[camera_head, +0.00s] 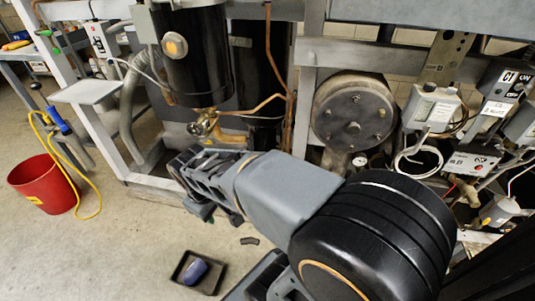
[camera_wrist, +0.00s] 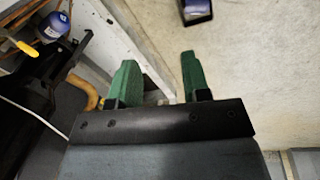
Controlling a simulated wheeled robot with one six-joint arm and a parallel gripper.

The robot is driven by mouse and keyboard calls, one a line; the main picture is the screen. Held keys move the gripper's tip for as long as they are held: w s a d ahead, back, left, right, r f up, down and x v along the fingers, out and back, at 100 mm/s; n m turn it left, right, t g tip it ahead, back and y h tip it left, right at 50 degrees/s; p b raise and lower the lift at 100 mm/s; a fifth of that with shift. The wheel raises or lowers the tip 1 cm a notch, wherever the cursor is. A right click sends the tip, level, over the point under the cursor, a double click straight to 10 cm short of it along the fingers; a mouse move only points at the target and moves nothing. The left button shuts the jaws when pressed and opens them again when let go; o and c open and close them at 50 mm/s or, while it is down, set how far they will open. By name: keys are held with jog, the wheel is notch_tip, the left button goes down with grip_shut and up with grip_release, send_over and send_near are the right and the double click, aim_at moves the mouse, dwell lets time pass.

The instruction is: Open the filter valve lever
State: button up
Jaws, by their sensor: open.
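My gripper (camera_head: 192,178) reaches toward the lower frame of the rack in the head view, below a brass valve fitting (camera_head: 204,124) under the black cylinder. In the wrist view my gripper (camera_wrist: 158,78) shows two green fingers spread apart with nothing between them. A yellow lever (camera_wrist: 27,47) shows at the upper left of the wrist view, beside a blue rounded body (camera_wrist: 53,26) and copper-coloured pipes. It lies well to the left of the fingers and apart from them. I cannot tell for certain that this is the filter valve lever; no label on it is readable.
A grey frame beam (camera_wrist: 118,35) runs close beside the left finger. A black tray (camera_head: 199,273) with a blue object lies on the floor. A red bucket (camera_head: 45,184) with a yellow hose stands at left. Bare floor lies between them.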

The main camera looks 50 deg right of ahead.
jog(key=w+d+f+n+g+h, duration=0.2)
jog(key=w+d+f+n+h, duration=0.35)
jog(key=n, duration=0.45)
jog(key=w+d+f+n+g+h, duration=0.2)
jog(key=w+d+f+n+h, duration=0.15)
jog(key=d+n+h, duration=0.4)
jog(key=w+d+f+n+g+h, duration=0.2)
jog(key=w+d+f+n+h, duration=0.25)
jog(key=d+n, duration=0.5)
jog(key=s+d+r+n+b, duration=0.1)
jog(key=s+d+r+b, duration=0.1)
jog(key=d, duration=0.8)
jog(key=shift+s+d+r+n+b, duration=0.15)
jog(key=shift+s+d+n+b, duration=0.2)
jog(key=shift+b, duration=0.45)
jog(key=shift+a, duration=0.1)
jog(key=shift+c, duration=0.2)
grip_shut()
